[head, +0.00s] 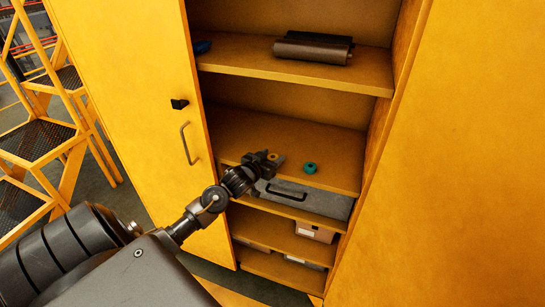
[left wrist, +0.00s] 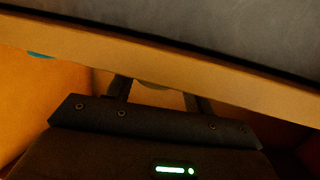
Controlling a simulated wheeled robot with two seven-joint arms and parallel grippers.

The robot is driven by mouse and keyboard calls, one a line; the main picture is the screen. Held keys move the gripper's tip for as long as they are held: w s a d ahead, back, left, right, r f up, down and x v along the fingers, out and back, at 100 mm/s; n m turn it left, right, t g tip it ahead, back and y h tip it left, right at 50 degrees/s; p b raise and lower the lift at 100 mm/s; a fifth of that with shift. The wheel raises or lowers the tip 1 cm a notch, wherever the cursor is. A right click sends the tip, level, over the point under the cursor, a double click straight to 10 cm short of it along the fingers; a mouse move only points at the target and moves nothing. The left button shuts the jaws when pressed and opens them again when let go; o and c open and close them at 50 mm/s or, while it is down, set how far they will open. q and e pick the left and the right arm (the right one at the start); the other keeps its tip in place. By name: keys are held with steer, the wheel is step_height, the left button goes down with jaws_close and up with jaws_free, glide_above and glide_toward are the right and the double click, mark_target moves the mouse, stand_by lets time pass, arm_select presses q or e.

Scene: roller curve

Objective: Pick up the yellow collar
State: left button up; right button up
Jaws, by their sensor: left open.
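The yellow collar (head: 272,156) is a small ring on the cabinet's middle shelf, near its front edge. My left gripper (head: 270,160) is at the collar, with its fingers around or just over it. In the left wrist view, the two fingers (left wrist: 160,94) are apart and reach behind the shelf edge. A dull yellow curved piece (left wrist: 150,85), probably the collar, shows between them, mostly hidden. I cannot tell whether the fingers touch it. My right gripper is not in view.
A teal collar (head: 310,168) lies right of the gripper on the same shelf; the wrist view shows its edge (left wrist: 40,54). A grey case (head: 310,200) sits below. A dark roller (head: 313,48) lies on the upper shelf. The open door (head: 150,110) stands left.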

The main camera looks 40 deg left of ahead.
arm_select(q)
steer(key=shift+w, duration=0.25)
steer(key=c, duration=0.9)
steer(key=shift+r+b, duration=0.3)
steer(key=shift+r, duration=0.15)
steer(key=s+d+r, duration=0.1)
steer(key=r, duration=0.1)
steer(key=d+r, duration=0.1)
steer(key=r, duration=0.1)
steer(key=s+d+r+b, duration=0.1)
steer(key=r, duration=0.2)
steer(key=shift+s+d, duration=0.1)
steer(key=shift+s, duration=0.2)
steer(key=s+d+r, duration=0.1)
steer(key=s+d, duration=0.1)
steer(key=s+d+r+b, duration=0.1)
steer(key=s+d+r, duration=0.1)
steer(key=d, duration=0.1)
steer(key=s+d+r, duration=0.2)
steer(key=shift+s+d+b, duration=0.1)
steer(key=shift+d+b, duration=0.3)
